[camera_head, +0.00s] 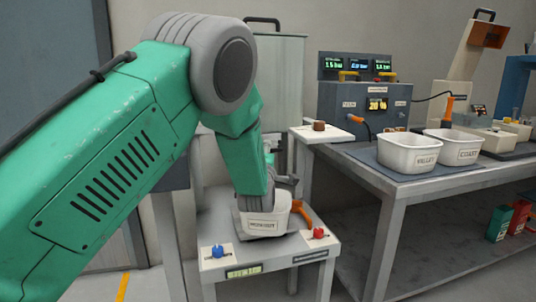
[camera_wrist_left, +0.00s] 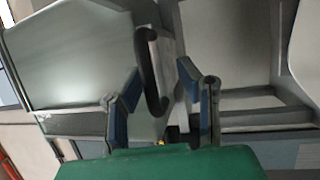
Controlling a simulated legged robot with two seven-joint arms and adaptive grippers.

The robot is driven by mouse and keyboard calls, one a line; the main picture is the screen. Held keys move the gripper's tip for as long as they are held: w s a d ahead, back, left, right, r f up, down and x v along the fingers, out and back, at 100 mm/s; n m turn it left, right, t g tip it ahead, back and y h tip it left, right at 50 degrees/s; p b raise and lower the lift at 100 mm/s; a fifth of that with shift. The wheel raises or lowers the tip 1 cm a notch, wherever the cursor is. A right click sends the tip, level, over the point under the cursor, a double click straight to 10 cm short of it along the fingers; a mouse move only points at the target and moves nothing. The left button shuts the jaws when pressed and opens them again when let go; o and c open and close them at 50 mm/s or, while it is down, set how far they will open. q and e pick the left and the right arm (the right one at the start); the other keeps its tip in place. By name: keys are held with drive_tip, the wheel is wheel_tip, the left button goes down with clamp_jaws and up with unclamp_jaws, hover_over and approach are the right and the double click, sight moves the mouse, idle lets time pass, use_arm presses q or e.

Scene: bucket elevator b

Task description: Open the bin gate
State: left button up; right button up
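The grey bin (camera_head: 283,80) stands against the back wall, partly hidden behind my left arm, with a dark handle (camera_head: 262,20) on top. In the left wrist view its pale sloping body (camera_wrist_left: 70,55) fills the left side. A curved black handle (camera_wrist_left: 150,75) on a pale plate (camera_wrist_left: 166,60) shows beside it; I cannot tell whether this plate is the gate. My left gripper (camera_wrist_left: 160,88) is open, its blue-padded fingers on either side of the lower part of the handle. Contact is not clear. My right gripper is not in view.
A white tub (camera_head: 263,222) sits on a scale stand (camera_head: 270,262) with blue and red knobs, below my left arm. At right, a bench (camera_head: 405,186) carries two white tubs (camera_head: 409,152) (camera_head: 453,146) and a control box (camera_head: 365,104).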

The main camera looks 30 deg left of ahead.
use_arm(q)
drive_tip(key=shift+d, duration=0.15)
drive_tip(key=shift+d+r, duration=0.15)
drive_tip(key=shift+d, duration=0.15)
drive_tip(key=c, duration=0.6)
drive_tip(key=shift+d+r, duration=0.2)
drive_tip(key=shift+d, duration=0.25)
clamp_jaws()
drive_tip(key=s+d, duration=0.2)
drive_tip(key=shift+s+d+f, duration=0.15)
drive_tip(key=shift+s+f, duration=0.05)
drive_tip(key=shift+s, duration=0.1)
drive_tip(key=shift+s+d, duration=0.25)
drive_tip(key=shift+d, duration=0.2)
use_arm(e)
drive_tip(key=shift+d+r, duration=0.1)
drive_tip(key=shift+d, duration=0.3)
use_arm(q)
drive_tip(key=shift+o, duration=2.1)
unclamp_jaws()
drive_tip(key=shift+o, duration=0.9)
drive_tip(key=shift+a, duration=0.15)
